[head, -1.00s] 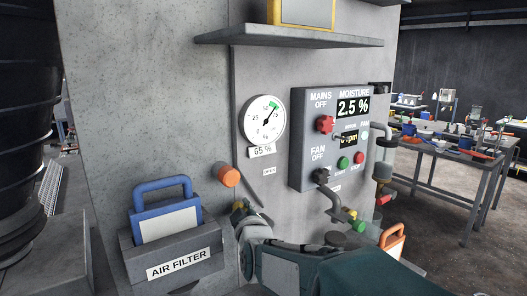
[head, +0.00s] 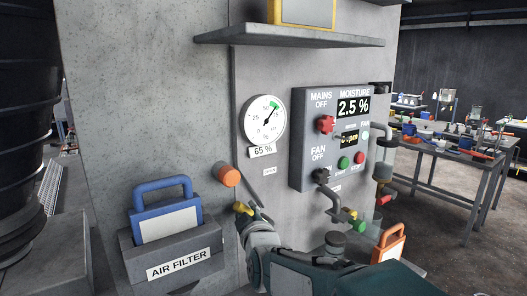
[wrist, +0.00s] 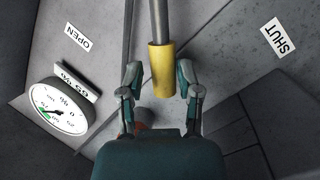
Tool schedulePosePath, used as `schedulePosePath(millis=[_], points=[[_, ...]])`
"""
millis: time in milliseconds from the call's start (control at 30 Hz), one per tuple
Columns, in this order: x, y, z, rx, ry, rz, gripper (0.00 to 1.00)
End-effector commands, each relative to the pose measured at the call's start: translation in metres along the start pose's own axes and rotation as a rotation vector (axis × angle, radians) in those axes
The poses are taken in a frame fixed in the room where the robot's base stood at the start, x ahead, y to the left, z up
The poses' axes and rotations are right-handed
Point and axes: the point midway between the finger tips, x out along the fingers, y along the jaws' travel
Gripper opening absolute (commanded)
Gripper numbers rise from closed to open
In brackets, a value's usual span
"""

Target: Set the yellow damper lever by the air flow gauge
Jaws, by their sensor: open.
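The yellow damper lever grip (wrist: 162,70) on its grey rod stands between the two spread fingers of my gripper (wrist: 160,78) in the wrist view. A gap shows on each side, so the open fingers are not closed on it. In the head view the yellow grip (head: 243,208) shows just above my wrist; the fingertips are hard to make out there. The round air flow gauge (head: 265,120) has its needle up and right, at the green band, above a 65 % plate. The gauge also shows in the wrist view (wrist: 70,115).
In the wrist view an OPEN label (wrist: 78,37) is at left and a SHUT label (wrist: 278,37) at right. An orange knob (head: 229,176) is near the lever. A control box (head: 330,140), a shelf (head: 290,36) and an air filter holder (head: 180,262) surround the area.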

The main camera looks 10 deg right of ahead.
Motion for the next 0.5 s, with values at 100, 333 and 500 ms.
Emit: schedulePosePath(millis=[100,333,500], points=[[-0.008,0.002,0.002,0.001,0.000,0.001,0.45],[-0.023,0.006,0.006,0.000,0.000,0.002,0.45],[-0.033,0.007,0.009,0.000,0.000,0.001,0.45]])
